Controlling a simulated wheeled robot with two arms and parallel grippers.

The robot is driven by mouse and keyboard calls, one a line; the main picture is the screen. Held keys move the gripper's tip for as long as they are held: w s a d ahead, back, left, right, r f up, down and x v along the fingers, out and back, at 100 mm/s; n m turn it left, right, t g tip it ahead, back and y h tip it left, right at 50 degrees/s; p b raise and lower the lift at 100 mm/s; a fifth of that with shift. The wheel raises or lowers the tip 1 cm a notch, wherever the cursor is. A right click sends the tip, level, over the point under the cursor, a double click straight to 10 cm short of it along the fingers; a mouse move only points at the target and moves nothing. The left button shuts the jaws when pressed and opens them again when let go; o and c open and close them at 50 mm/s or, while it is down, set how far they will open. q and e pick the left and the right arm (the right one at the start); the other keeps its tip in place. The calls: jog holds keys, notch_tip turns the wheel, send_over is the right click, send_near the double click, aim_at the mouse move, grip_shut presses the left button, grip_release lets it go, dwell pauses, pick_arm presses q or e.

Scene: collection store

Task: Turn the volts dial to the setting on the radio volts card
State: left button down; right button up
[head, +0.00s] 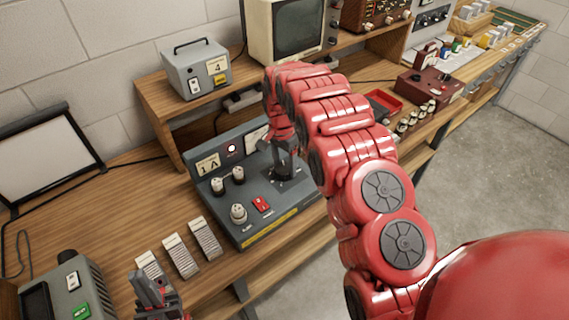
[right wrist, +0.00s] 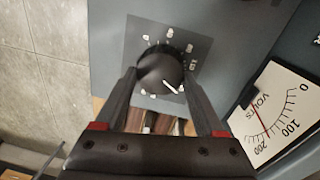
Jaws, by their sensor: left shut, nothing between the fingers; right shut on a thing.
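The volts dial (right wrist: 160,72) is a round black knob with a white pointer line on a grey plate with pale marks around it. My right gripper (right wrist: 162,88) is shut on the dial, one finger on each side. In the head view this gripper (head: 284,158) reaches down on the grey panel (head: 262,236) and mostly hides the dial. A voltmeter (right wrist: 275,115) beside it has a red needle between 100 and 200. I cannot make out which card is the radio volts card. My left gripper (head: 152,288) is shut and empty at the bottom left.
The panel also carries white-topped knobs (head: 238,212), a red switch (head: 261,204) and a "1 A" card (head: 208,164). A grey box (head: 196,70) with a "4" card stands on the shelf. Several pale ribbed blocks (head: 205,238) lie left of the panel.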

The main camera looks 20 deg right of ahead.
aim_at(282, 165)
jog(key=o, duration=1.3)
jog(key=shift+o, duration=0.2)
notch_tip(282, 165, up, 17)
jog(key=w+p, duration=0.1)
jog(key=p, duration=1.3)
jog(key=shift+a+r, duration=0.15)
jog(key=shift+a, duration=0.15)
